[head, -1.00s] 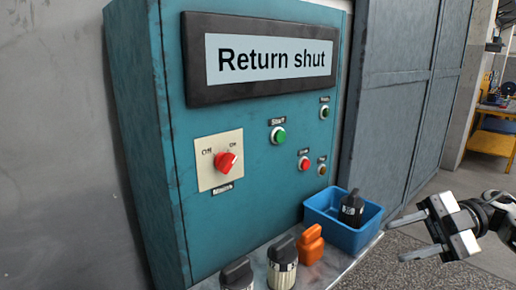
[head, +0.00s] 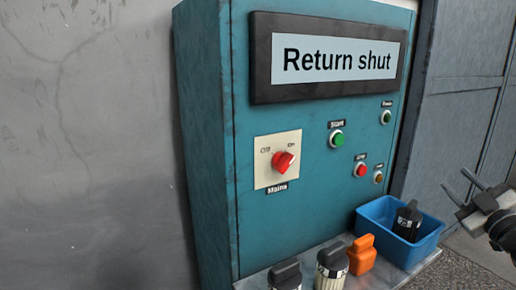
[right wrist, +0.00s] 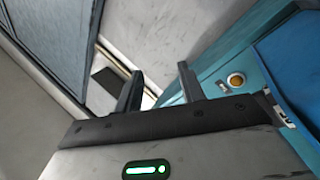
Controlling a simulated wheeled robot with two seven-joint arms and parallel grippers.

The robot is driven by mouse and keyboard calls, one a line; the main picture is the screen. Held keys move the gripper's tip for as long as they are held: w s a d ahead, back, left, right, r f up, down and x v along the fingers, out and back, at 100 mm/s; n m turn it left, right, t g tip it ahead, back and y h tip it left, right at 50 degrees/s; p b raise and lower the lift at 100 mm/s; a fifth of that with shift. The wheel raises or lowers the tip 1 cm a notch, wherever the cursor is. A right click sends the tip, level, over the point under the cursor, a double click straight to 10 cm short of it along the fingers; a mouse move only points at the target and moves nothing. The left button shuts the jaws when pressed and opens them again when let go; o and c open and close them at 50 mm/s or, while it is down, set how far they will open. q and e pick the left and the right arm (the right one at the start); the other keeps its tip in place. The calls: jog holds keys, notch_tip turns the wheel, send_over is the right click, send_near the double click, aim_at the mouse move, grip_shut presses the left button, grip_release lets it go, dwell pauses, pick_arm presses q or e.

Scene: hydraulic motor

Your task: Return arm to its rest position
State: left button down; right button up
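My right gripper (head: 472,190) is at the right edge of the head view, right of the blue bin and apart from it. Its two fingers are spread with nothing between them. In the right wrist view the fingers (right wrist: 158,88) also stand apart and empty. Most of the right arm is cut off by the frame edge. My left gripper is not in the head view. The teal control cabinet (head: 300,200) carries a display (head: 338,63) reading "Return shut".
A red Mains knob (head: 284,161) and several buttons are on the cabinet front. A blue bin (head: 425,247) holding a black-topped part (head: 406,221) stands on the ledge. An orange part (head: 362,255) and two black-capped parts (head: 331,262) stand left of it. Grey lockers (head: 465,110) are behind.

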jog(key=s+d+f+m+g+h, duration=0.1)
jog(key=d+f+m+g+h, duration=0.4)
jog(key=d+f+h, duration=0.3)
jog(key=s+a+f+n+g+y, duration=0.15)
jog(key=s+a+f+y, duration=0.3)
jog(key=a+f, duration=1)
jog(key=s+a+f+m+g+y, duration=0.2)
jog(key=s+a+f, duration=0.3)
jog(key=s+a, duration=0.6)
jog(key=s+a+f+m+g+y, duration=0.2)
jog(key=s+a+f, duration=0.4)
jog(key=s+a, duration=0.5)
jog(key=a, duration=0.4)
jog(key=shift+y, duration=0.35)
jog(key=shift+s, duration=0.1)
